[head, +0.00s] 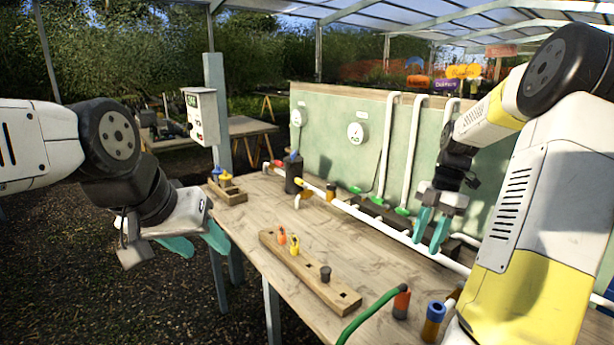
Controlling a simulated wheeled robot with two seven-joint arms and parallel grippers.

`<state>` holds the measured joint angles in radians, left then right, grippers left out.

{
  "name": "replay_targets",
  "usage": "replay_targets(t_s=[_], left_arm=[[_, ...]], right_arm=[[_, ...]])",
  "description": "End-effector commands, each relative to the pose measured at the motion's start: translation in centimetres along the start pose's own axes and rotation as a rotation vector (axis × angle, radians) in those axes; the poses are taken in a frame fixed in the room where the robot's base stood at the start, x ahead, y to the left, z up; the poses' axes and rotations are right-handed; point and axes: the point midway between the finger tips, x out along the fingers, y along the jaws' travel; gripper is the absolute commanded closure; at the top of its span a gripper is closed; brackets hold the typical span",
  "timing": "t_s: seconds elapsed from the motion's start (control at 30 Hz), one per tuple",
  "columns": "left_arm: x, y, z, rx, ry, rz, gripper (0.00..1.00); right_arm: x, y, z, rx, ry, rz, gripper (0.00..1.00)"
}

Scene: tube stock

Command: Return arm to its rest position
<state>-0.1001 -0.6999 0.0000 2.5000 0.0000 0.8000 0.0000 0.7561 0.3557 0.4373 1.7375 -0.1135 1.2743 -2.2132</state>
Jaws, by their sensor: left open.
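My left gripper (205,249) hangs at the left, off the table's left edge and over the gravel. Its two teal fingers are apart with nothing between them. My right gripper (426,244) points down over the right side of the wooden table (235,232), in front of the green panel. Its teal fingers are apart, and I see nothing held between them. A white pipe (375,221) runs along the table behind the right fingers. I cannot tell from this view whether the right fingertips touch it.
A wooden rack (335,298) with small orange, yellow and dark parts lies mid-table. A smaller block (232,196) with blue and yellow parts sits at the far left corner. Red-orange (401,303) and blue (434,320) pieces and a green hose (366,317) are at the near edge.

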Motion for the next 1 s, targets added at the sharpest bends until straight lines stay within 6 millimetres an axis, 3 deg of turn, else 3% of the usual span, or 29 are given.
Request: replay_targets(t_s=[0.03,0.3,0.6,0.8,1.0], left_arm=[[0.0,0.0,0.0,0.0,0.0,0.0,0.51],[0.0,0.0,0.0,0.0,0.0,0.0,0.51],[0.0,0.0,0.0,0.0,0.0,0.0,0.51],[0.0,0.0,0.0,0.0,0.0,0.0,0.51],[0.0,0.0,0.0,0.0,0.0,0.0,0.51]], right_arm=[[-1.0,0.1,-1.9,0.071,-0.045,0.009,0.62],[-4.1,-1.0,-10.9,0.603,-0.193,0.195,0.62],[-5.3,-4.6,-19.1,1.175,-0.075,0.524,0.62],[-4.7,-7.2,-23.0,1.498,0.168,0.674,0.62],[-4.1,-8.5,-24.6,1.675,0.351,0.711,0.62]])
